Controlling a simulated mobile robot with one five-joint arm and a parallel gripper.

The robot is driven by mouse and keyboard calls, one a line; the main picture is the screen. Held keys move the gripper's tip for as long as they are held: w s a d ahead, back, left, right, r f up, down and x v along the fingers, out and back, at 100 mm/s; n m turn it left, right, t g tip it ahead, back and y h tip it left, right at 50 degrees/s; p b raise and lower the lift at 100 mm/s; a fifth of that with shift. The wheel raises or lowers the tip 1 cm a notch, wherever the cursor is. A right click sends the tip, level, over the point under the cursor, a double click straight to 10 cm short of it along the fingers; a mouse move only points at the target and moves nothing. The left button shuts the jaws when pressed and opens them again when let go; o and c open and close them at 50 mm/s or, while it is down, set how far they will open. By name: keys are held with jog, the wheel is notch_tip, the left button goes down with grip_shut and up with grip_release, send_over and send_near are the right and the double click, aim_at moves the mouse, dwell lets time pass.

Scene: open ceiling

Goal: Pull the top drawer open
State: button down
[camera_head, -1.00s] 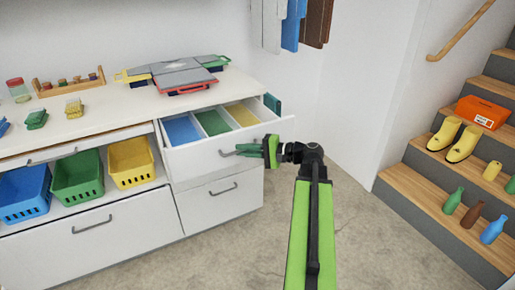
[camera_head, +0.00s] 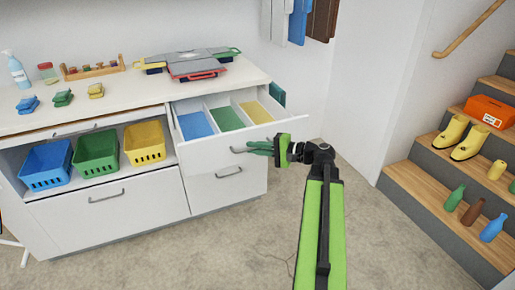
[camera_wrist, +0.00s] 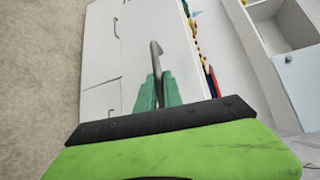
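The top drawer (camera_head: 215,155) is pulled well out from the white cabinet, showing a blue, a green and a yellow compartment. Its grey bar handle (camera_head: 238,150) is on the drawer front. My gripper (camera_head: 260,148) is at the right part of this handle, with its green fingers pointing left toward it. In the wrist view, the handle (camera_wrist: 156,52) runs down between the two green fingers (camera_wrist: 157,92), which are closed around it. The fingers hide the handle's lower end there.
A closed lower drawer (camera_head: 228,188) is beneath. Blue, green and yellow baskets (camera_head: 95,155) stand on the shelf to the left. Toolboxes (camera_head: 190,66) sit on the counter (camera_head: 130,90). Stairs (camera_head: 425,190) with boots and bottles rise at the right. Floor before the cabinet is clear.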

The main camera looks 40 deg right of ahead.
jog(key=c, duration=1.8)
grip_release()
jog(key=shift+a, duration=0.2)
jog(key=shift+o, duration=0.2)
jog(key=shift+d, duration=0.1)
jog(key=p+v, duration=0.2)
jog(key=v, duration=1.5)
jog(key=shift+s+d, duration=0.2)
jog(key=shift+r, duration=0.1)
